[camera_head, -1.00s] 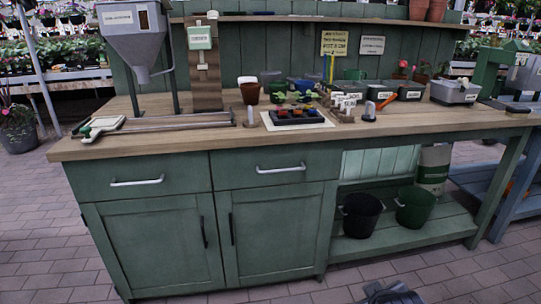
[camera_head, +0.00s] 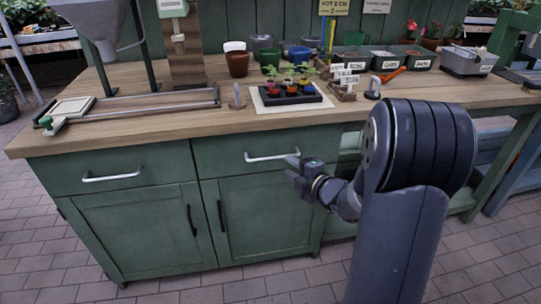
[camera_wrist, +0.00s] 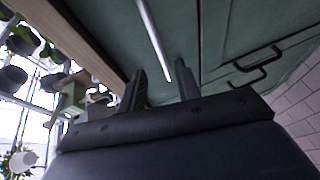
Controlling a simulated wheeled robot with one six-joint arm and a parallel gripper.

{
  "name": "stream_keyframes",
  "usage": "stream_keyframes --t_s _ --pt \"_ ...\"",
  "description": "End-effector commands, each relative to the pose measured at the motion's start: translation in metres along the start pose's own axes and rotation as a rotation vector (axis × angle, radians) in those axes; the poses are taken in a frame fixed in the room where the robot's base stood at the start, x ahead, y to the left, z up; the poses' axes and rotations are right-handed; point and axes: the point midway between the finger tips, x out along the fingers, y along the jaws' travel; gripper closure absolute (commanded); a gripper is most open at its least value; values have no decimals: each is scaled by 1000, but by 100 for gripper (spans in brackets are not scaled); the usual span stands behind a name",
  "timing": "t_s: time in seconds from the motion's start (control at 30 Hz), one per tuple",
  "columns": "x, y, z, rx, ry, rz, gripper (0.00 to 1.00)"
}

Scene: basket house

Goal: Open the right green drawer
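The right green drawer (camera_head: 226,164) is shut, flush with the front of the potting bench. Its silver bar handle (camera_head: 270,156) runs level across it. My gripper (camera_head: 294,164) is at the right end of this handle, in front of the drawer. In the wrist view my gripper (camera_wrist: 160,76) is open, with its two dark fingers apart. The handle (camera_wrist: 153,38) shows there as a slanted bar whose near end lies between the fingertips. I cannot tell whether a finger touches it. My arm hides the area right of the drawer.
The left green drawer (camera_head: 88,183) is shut, with its own silver handle (camera_head: 112,176). Cabinet doors with black handles (camera_head: 221,216) are below. The wooden worktop (camera_head: 190,124) overhangs the drawers and bears a seedling tray (camera_head: 289,101) and pots. Brick floor is clear in front.

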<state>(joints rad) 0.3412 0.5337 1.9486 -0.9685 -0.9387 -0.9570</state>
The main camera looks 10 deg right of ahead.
Motion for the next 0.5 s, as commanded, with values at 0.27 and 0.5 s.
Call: stream_keyframes --t_s 0.27,0.5 --pt "55 -2 -1 1 1 -1 68" --pt "83 -1 0 4 0 -1 68"
